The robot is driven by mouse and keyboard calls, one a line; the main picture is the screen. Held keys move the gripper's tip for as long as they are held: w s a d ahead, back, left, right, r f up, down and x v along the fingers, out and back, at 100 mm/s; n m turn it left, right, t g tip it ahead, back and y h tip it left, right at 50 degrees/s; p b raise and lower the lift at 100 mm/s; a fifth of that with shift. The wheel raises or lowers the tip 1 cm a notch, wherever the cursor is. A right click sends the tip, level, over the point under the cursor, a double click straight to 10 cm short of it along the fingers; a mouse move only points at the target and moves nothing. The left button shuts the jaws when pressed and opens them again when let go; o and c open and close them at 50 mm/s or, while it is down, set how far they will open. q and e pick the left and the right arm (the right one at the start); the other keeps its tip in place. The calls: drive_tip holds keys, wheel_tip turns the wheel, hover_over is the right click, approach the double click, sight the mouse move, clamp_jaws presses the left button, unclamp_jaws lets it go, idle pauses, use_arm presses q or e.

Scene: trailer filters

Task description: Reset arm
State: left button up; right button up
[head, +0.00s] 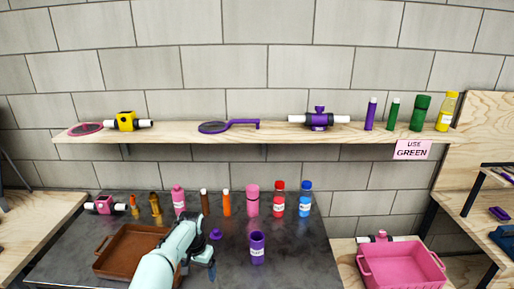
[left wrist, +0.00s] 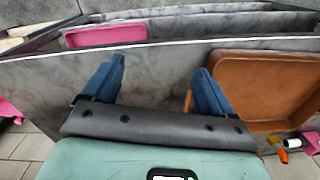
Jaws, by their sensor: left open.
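My left arm comes in from the bottom of the head view, and its gripper (head: 211,262) is over the dark table (head: 300,265), right of the brown tray (head: 112,243). In the left wrist view the two blue fingers of my left gripper (left wrist: 161,85) stand well apart with nothing between them. The brown tray also shows there (left wrist: 265,85), to the right of the fingers. My right gripper is in neither view.
A purple cup (head: 257,248) and a small purple piece (head: 215,234) are near the gripper. Several bottles and tubes, including a pink one (head: 252,200), stand behind. A wooden shelf (head: 270,136) holds more parts. A pink bin (head: 400,265) is at right.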

use_arm(q)
drive_tip(key=s+d+f+n+h, duration=0.1)
drive_tip(key=s+f, duration=0.6)
drive_tip(key=f, duration=0.4)
drive_tip(key=s+d+f+n+h, duration=0.1)
drive_tip(key=s+f+h, duration=0.1)
drive_tip(key=s+f, duration=0.75)
drive_tip(key=s+d+f+n, duration=0.2)
drive_tip(key=s+f, duration=0.1)
drive_tip(key=s, duration=0.7)
drive_tip(key=s+d+f+n, duration=0.2)
drive_tip(key=s+f, duration=0.1)
drive_tip(key=s, duration=0.8)
drive_tip(key=shift+f+n+h, duration=0.4)
